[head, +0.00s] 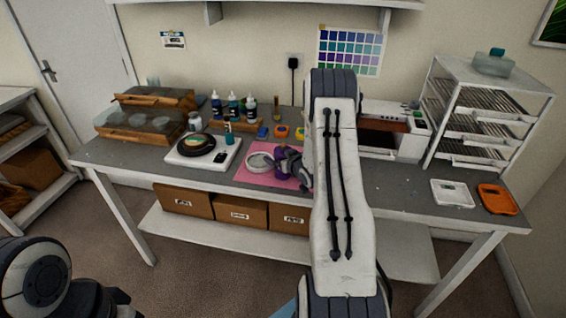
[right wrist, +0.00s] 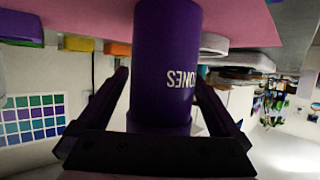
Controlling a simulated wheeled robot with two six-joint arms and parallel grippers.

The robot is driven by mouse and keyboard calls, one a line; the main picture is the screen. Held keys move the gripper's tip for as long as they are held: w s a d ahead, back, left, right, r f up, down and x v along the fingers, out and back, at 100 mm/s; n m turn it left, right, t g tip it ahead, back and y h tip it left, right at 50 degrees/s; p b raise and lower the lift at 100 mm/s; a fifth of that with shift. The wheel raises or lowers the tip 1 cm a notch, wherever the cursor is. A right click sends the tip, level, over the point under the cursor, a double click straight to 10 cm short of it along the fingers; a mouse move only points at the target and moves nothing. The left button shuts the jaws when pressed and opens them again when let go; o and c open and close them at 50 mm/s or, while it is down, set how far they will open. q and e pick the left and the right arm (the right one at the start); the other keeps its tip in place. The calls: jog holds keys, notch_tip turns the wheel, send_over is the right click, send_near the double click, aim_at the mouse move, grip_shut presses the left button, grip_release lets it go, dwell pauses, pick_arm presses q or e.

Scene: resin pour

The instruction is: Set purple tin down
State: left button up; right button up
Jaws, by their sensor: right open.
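The purple tin (head: 281,170) stands on the pink mat (head: 262,180) in the middle of the table, partly covered by my right gripper (head: 291,163). In the right wrist view, which is upside down, the purple tin (right wrist: 165,70) shows white letters and its base meets the pink mat (right wrist: 80,18). The fingers of my right gripper (right wrist: 160,90) are open, one on each side of the tin, with gaps between them and it. Only part of my left arm shows at the lower left; its gripper is not visible.
A white scale (head: 203,151) with a dark round mould is further left. A wire rack (head: 480,110) stands at right.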

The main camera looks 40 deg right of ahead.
jog(key=shift+w+f, duration=0.1)
jog(key=shift+w, duration=0.05)
jog(key=c, duration=1.4)
